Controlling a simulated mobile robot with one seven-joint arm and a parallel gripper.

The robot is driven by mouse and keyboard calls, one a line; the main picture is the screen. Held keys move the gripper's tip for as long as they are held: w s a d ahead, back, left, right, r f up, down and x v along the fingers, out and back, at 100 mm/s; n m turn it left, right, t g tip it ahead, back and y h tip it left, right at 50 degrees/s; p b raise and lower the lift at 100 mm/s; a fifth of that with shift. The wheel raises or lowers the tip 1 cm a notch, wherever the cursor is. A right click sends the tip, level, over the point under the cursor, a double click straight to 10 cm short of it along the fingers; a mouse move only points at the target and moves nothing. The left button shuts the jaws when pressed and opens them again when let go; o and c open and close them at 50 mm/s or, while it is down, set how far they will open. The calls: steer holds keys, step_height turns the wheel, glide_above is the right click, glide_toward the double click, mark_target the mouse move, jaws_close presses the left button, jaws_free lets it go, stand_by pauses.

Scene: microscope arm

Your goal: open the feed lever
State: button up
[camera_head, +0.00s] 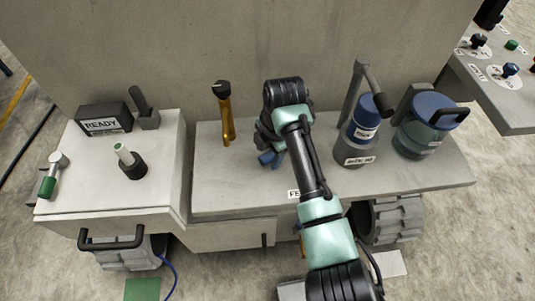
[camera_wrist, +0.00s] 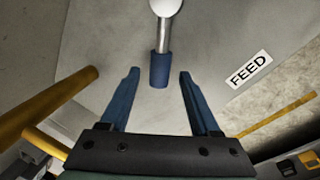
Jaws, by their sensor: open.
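The feed lever (camera_wrist: 160,66) shows in the wrist view as a metal rod with a blue grip and a pale round end at the top edge. A white FEED label (camera_wrist: 249,69) lies to its right on the grey surface. My gripper (camera_wrist: 158,80) is open, its two blue fingers apart. The blue grip appears between the fingertips, with a gap on each side; I cannot tell the depth between them. In the head view my gripper (camera_head: 268,158) is over the grey bench, and my arm hides the lever and part of the label (camera_head: 293,194).
A yellow lever (camera_head: 227,120) stands left of my arm. A blue-capped bottle (camera_head: 357,140) and a blue-lidded canister (camera_head: 427,128) stand to the right, beside a tilted grey handle (camera_head: 373,92). A READY box (camera_head: 103,119) sits on the left block.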

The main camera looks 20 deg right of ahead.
steer(key=shift+w+f, duration=0.15)
steer(key=shift+f, duration=0.5)
jaws_close()
stand_by(1.0)
